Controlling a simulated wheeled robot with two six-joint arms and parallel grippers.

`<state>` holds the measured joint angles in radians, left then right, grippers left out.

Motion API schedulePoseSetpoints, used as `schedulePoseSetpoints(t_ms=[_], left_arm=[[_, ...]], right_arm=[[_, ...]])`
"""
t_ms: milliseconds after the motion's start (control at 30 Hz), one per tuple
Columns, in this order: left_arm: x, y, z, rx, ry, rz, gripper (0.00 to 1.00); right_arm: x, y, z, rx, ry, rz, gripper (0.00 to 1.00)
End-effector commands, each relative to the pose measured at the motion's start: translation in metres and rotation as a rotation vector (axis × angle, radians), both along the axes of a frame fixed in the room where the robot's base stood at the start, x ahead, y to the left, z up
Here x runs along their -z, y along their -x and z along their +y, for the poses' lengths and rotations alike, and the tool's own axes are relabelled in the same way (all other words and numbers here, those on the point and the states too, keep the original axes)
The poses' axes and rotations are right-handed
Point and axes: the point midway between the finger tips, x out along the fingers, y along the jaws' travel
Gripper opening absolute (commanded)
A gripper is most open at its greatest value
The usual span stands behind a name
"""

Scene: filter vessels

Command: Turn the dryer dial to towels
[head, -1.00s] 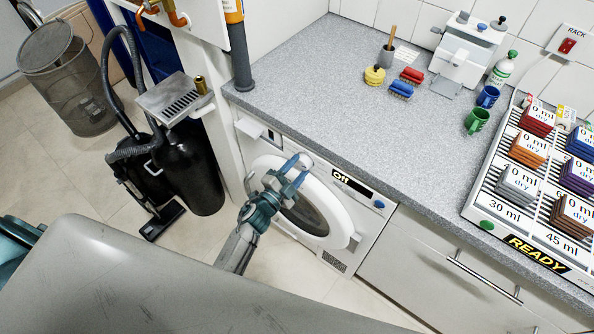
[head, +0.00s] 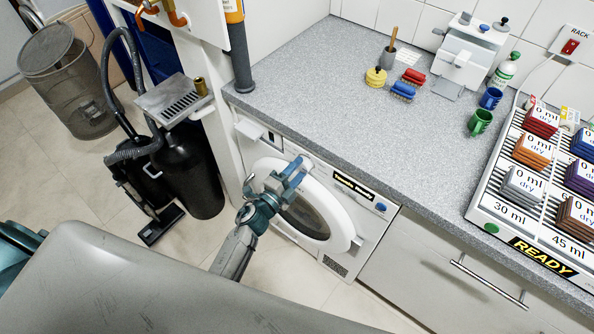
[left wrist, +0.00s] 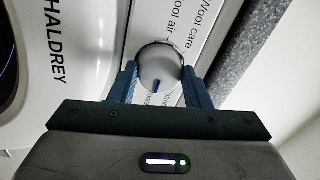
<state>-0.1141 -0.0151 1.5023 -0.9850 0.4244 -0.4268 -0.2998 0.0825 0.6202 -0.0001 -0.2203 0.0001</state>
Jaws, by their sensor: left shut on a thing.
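The white dryer (head: 340,255) with its round door stands under the grey counter. My left gripper (head: 293,172) is at the dryer's front panel, above the door, and hides the dial in the head view. In the left wrist view the round pale dial (left wrist: 160,67) sits between the two blue fingers of my left gripper (left wrist: 160,85), which is shut on it. A dark blue mark on the dial points toward the gripper body. Labels reading "Wool care" and "Cool air" show beyond the dial; others are partly hidden. My right gripper is not in view.
A lit display (head: 354,187) and a blue button (head: 381,207) are on the dryer panel. The counter edge (head: 330,165) runs just above it. A vacuum cleaner (head: 150,185) and a dark cylinder (head: 190,170) stand left of the dryer, with some floor between.

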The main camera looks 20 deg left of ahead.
Motion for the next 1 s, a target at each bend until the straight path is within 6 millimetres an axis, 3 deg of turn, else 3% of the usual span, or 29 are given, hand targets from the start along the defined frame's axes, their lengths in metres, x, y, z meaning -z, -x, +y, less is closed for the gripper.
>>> schedulePoseSetpoints(t_ms=[167,200,300,667,1000], left_arm=[[0.001,0.0,0.0,0.0,0.0,0.001,0.21],[0.001,0.0,0.0,0.0,0.001,0.001,0.47],[0.001,0.0,0.0,0.0,0.001,0.001,0.65],[0.002,0.005,0.002,0.0,0.0,0.002,0.65],[0.009,0.064,0.023,0.001,-0.002,0.003,0.65]], right_arm=[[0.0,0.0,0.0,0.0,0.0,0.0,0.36],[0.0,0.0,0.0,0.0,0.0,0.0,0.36],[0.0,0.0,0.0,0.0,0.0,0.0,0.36],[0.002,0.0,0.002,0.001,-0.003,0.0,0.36],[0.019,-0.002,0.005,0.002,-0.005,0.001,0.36]])
